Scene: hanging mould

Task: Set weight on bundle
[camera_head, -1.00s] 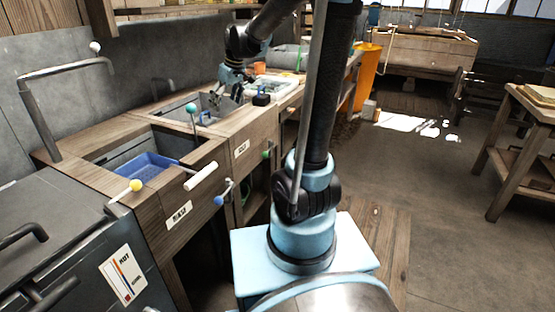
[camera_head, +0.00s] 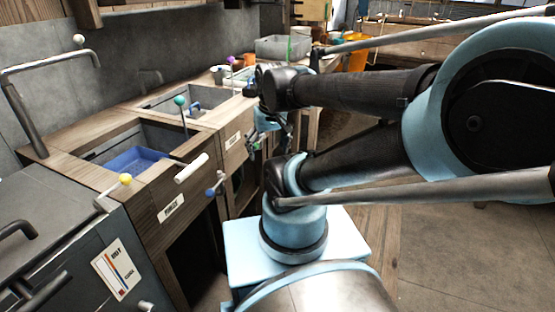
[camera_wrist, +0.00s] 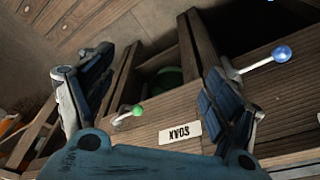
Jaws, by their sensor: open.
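My gripper (camera_head: 268,138) is open and hangs in front of the counter's wooden front in the head view. In the wrist view the open fingers (camera_wrist: 155,95) have nothing between them; they face the drawer front with an upside-down label reading SOAK (camera_wrist: 180,132). I cannot make out the bundle; my arm covers part of the counter's far end.
A near basin holds a blue tray (camera_head: 138,158); a far basin (camera_head: 183,101) lies beyond it. Levers with a teal knob (camera_head: 180,101), yellow knob (camera_head: 125,179) and blue knob (camera_head: 210,192) stick out. A green-knobbed lever (camera_wrist: 137,110) is close to my fingers. A grey bin (camera_head: 285,47) stands behind.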

